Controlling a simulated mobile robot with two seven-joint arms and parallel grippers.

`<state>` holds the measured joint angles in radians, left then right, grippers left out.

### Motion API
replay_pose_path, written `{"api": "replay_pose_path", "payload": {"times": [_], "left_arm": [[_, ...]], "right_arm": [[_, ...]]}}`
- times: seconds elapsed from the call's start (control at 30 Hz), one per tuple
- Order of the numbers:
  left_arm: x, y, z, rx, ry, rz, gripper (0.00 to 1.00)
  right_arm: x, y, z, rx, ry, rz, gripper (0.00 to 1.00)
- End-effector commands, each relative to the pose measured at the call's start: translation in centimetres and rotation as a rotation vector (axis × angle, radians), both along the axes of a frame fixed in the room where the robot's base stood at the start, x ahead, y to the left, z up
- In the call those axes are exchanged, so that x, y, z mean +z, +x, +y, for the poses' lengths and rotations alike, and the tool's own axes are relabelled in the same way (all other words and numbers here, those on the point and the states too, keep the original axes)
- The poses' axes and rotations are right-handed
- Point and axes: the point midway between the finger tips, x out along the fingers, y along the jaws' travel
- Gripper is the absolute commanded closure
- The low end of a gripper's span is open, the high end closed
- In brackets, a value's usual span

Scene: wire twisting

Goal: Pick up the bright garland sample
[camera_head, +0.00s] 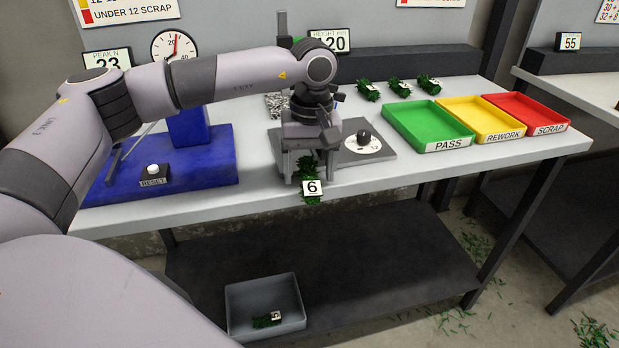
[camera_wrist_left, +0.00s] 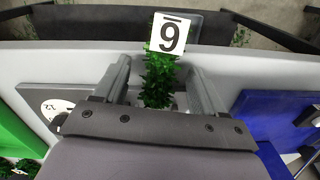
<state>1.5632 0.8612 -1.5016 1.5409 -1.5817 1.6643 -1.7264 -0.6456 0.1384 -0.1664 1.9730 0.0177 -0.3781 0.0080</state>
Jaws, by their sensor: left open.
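A green garland sample tagged 6 (camera_head: 308,172) hangs at the table's front edge, its tag at the lower end. In the left wrist view the sample (camera_wrist_left: 159,82) looks bright green, with its tag upside down. My left gripper (camera_head: 304,178) is open and points down, with one finger on each side of the sample. In the left wrist view gaps show between the sample and both fingers (camera_wrist_left: 160,88). The gripper hides part of the sample's upper end. Several darker green samples (camera_head: 400,87) lie at the back of the table. My right gripper is not in view.
Green PASS (camera_head: 392,126), yellow REWORK (camera_head: 447,117) and red SCRAP (camera_head: 491,102) trays stand at the right. A blue fixture (camera_head: 215,170) with a RESET button stands at the left. A grey plate with a dial (camera_head: 385,152) is beside the gripper. A grey bin (camera_head: 240,312) below holds another tagged sample.

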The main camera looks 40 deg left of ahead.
Motion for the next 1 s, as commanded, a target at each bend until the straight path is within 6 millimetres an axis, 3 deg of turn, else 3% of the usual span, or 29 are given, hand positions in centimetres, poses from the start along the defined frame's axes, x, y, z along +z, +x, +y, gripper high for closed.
{"api": "replay_pose_path", "payload": {"times": [0.1, 0.27, 0.3, 0.73, 0.87, 1.0], "left_arm": [[0.0, 0.0, 0.0, 0.0, 0.0, 0.0, 0.33], [0.0, 0.0, 0.0, 0.0, 0.0, 0.0, 0.85], [0.1, 0.0, 0.0, 0.0, 0.0, 0.0, 0.89], [1.0, 0.1, 0.0, 0.0, 0.001, -0.002, 0.9], [2.7, 0.1, 0.0, 0.0, 0.0, -0.004, 0.9], [5.9, 0.1, 0.0, 0.0, -0.001, -0.006, 0.9]], "right_arm": [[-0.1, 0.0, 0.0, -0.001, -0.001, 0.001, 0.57], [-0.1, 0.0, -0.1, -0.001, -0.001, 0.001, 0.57], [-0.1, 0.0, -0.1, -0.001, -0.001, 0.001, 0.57], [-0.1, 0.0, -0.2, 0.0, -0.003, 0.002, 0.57], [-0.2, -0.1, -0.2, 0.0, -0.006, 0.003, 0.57], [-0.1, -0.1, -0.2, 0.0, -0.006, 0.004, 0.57]]}}
